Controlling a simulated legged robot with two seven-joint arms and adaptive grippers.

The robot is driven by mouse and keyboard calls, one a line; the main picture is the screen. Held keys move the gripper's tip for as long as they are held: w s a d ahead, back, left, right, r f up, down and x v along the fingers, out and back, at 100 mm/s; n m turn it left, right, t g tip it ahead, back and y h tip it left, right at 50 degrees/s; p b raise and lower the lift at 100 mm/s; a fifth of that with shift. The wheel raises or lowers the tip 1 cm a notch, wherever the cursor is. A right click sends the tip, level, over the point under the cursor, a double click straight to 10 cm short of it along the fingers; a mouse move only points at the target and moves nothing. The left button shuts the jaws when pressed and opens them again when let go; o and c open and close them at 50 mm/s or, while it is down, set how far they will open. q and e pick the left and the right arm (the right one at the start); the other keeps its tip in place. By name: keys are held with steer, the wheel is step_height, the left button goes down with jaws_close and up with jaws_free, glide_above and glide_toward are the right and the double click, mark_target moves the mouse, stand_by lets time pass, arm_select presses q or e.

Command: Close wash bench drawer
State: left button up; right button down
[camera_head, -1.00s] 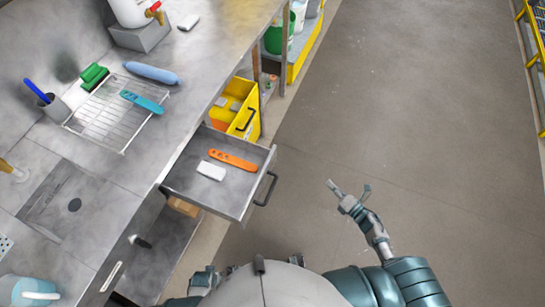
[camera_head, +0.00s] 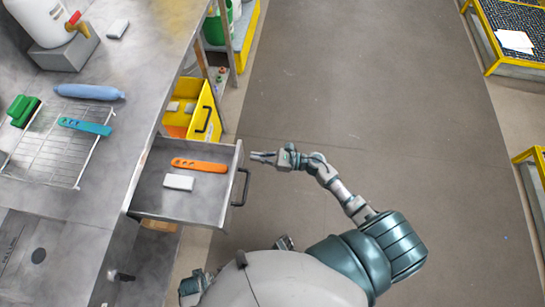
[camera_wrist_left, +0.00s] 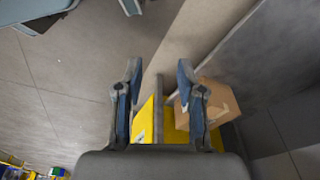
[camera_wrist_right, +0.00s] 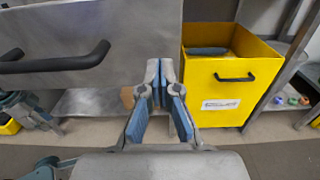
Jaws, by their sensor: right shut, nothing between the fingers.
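The wash bench drawer (camera_head: 210,207) stands pulled out from the bench, holding an orange tool (camera_head: 199,165) and a white block (camera_head: 179,182). Its dark handle (camera_head: 242,187) is on the right side in the head view; the handle (camera_wrist_right: 55,60) also shows in the right wrist view. My right gripper (camera_head: 258,157) is shut and empty, just outside the drawer front near the handle's far end. In the right wrist view, the shut fingers (camera_wrist_right: 160,68) are by the end of the drawer front (camera_wrist_right: 140,62). My left gripper (camera_wrist_left: 159,72) is open and empty, low beside the bench.
A yellow bin (camera_head: 207,118) stands under the bench beyond the drawer. A cardboard box (camera_wrist_left: 212,103) shows below in the left wrist view. The bench top holds a wire rack (camera_head: 50,150) and a blue bottle (camera_head: 88,91). The floor (camera_head: 400,150) to the right is clear.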

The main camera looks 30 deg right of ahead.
arm_select(q)
steer(key=shift+s+a+f, duration=0.1)
steer(key=shift+s+f, duration=0.1)
steer(key=shift+f, duration=0.3)
arm_select(e)
steer(key=shift+x, duration=1.3)
